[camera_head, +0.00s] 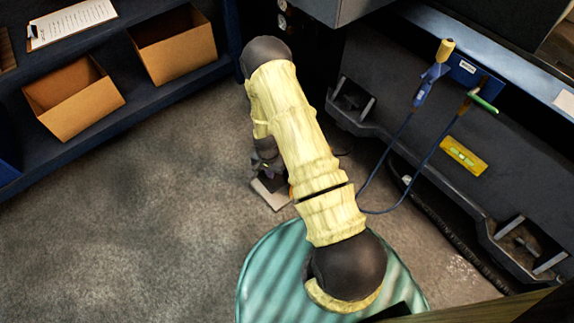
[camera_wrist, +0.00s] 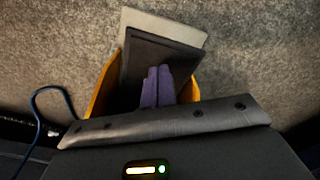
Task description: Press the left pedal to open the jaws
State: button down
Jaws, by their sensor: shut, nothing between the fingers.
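One foot pedal shows in the wrist view, with a dark plate (camera_wrist: 165,52), a pale grey edge (camera_wrist: 165,24) behind it and yellow-orange side walls (camera_wrist: 104,92). My gripper (camera_wrist: 158,72) has its two purple fingers side by side, shut and empty, over the dark plate between the walls. I cannot tell whether the fingertips touch the plate. In the head view the pale part of the pedal (camera_head: 270,196) shows on the floor beside my arm, below my dark gripper (camera_head: 266,168). My arm hides the rest. No second pedal is visible. The jaws are not recognisable in either view.
A dark machine front (camera_head: 400,130) stands at right, with two hanging tools on blue cables (camera_head: 432,80) and a yellow level (camera_head: 463,156). A blue shelf with cardboard boxes (camera_head: 75,95) is at upper left. The grey floor (camera_head: 130,220) at left is clear.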

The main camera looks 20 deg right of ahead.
jog(key=shift+r+p, duration=1.95)
jog(key=shift+r, duration=0.7)
notch_tip(320, 180, up, 27)
jog(key=s+n+t+p, duration=0.1)
jog(key=s+n+p, duration=0.1)
jog(key=n+p, duration=0.3)
jog(key=s+r+n+t+p, duration=0.1)
jog(key=s+r+n+p, duration=0.15)
jog(key=s+r, duration=0.55)
jog(key=s+r+n+t+p, duration=0.1)
jog(key=s+r+p, duration=0.35)
jog(key=r, duration=0.75)
notch_tip(320, 180, up, 38)
jog(key=p, duration=3.7)
jog(key=shift+f, duration=0.1)
